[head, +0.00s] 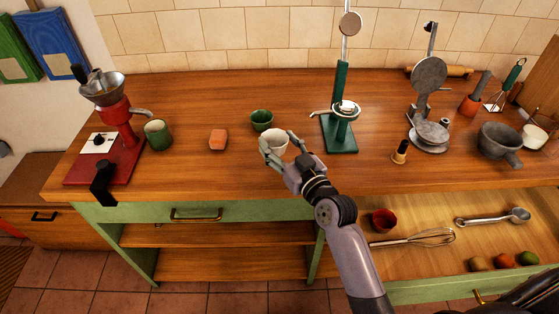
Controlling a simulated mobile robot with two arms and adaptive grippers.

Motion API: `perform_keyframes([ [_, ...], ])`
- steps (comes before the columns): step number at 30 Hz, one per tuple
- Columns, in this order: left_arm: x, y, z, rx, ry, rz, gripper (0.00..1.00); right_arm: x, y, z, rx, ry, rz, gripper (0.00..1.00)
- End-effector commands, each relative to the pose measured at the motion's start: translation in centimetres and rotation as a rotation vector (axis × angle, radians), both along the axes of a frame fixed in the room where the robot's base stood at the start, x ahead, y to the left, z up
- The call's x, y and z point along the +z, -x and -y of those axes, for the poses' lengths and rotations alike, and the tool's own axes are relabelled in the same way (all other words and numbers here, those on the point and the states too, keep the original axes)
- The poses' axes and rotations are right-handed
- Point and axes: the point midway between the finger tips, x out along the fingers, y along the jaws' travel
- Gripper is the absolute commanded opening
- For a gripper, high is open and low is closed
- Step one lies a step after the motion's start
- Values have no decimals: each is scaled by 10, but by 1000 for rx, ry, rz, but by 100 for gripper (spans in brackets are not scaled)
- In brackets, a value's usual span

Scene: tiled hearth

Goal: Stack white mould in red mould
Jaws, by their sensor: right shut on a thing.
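I cannot tell whether the mould touches the counter or is slightly raised. The red mould (383,220) is a small dark red cup in the open drawer at the lower right, near the drawer's left side. It looks upright and empty. My left gripper is not in view.
A green mould (261,120) stands just behind the white one. The green stand (341,125) rises to its right. A whisk (415,238), a metal scoop (493,217) and several round fruits share the open drawer.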

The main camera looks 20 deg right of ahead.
Motion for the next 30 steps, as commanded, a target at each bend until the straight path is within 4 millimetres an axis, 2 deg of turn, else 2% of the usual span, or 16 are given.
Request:
perform_keyframes([
  [1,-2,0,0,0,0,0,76,-8,0,0,1,0,-1,26],
  [5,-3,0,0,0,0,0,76,-16,0,-1,2,1,1,26],
  [13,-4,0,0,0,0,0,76,-51,0,0,2,2,-1,26],
  [26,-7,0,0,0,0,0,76,-58,0,0,1,0,1,26],
  [27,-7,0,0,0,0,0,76,-58,0,-1,1,0,1,55],
  [30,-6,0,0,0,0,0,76,-57,0,0,1,0,1,61],
])
